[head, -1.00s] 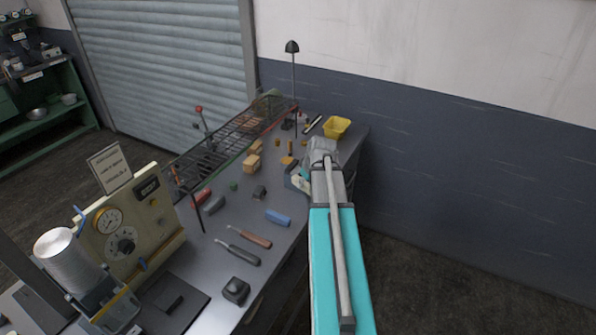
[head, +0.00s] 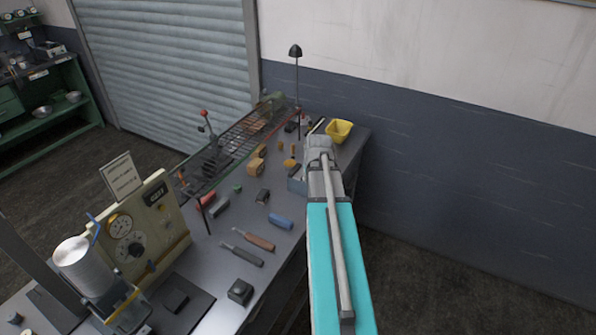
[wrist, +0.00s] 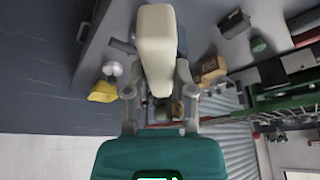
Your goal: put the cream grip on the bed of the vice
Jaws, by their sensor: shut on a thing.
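The cream grip (wrist: 155,45) fills the upper middle of the wrist view, held between the two fingers of my gripper (wrist: 158,80). In the head view my gripper's fingers and the grip are hidden by my own arm. A blue-grey body (head: 296,185), which looks like the vice, shows just left of my arm at the right edge of the bench. Most of it is covered by the arm, so its bed cannot be seen clearly. In the wrist view a dark bluish part shows behind the grip; I cannot tell whether they touch.
The bench (head: 225,287) holds a blue block (head: 280,221), two handled tools (head: 255,241), wooden blocks (head: 257,164) and a black knob (head: 240,291). A wire rack (head: 240,138) runs along its far side. A yellow bin (head: 338,131) stands at the far right end. A gauge panel (head: 140,230) is at left.

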